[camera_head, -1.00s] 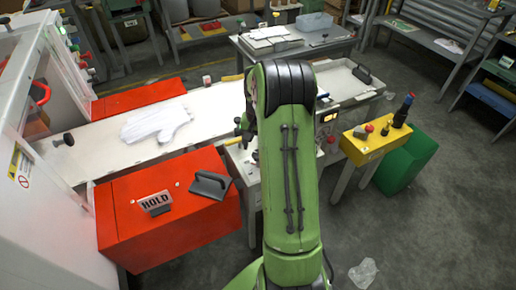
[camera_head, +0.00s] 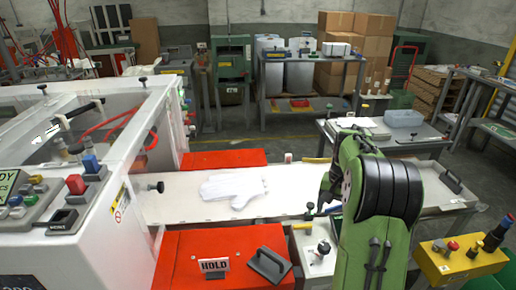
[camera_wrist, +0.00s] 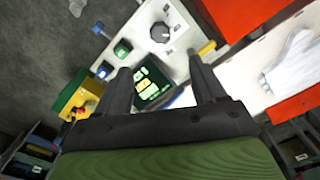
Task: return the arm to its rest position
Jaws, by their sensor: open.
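My green arm (camera_head: 375,200) stands at the right of the head view, folded up in front of the long white tray table. My gripper (camera_wrist: 160,85) shows in the wrist view with its two dark fingers apart and nothing between them. Past the fingers are a control panel (camera_wrist: 133,28) with a dark knob and a small lit green screen (camera_wrist: 153,85). The gripper appears to be above these, not touching them. In the head view the fingers are mostly hidden by the arm.
A white glove (camera_head: 233,188) lies flat on the white table (camera_head: 172,207). A red block (camera_head: 213,245) in front bears a HOLD sign (camera_head: 213,265) and a grey-handled plate (camera_head: 270,264). A yellow button box (camera_head: 458,257) stands at right. A white machine (camera_head: 95,225) fills the left.

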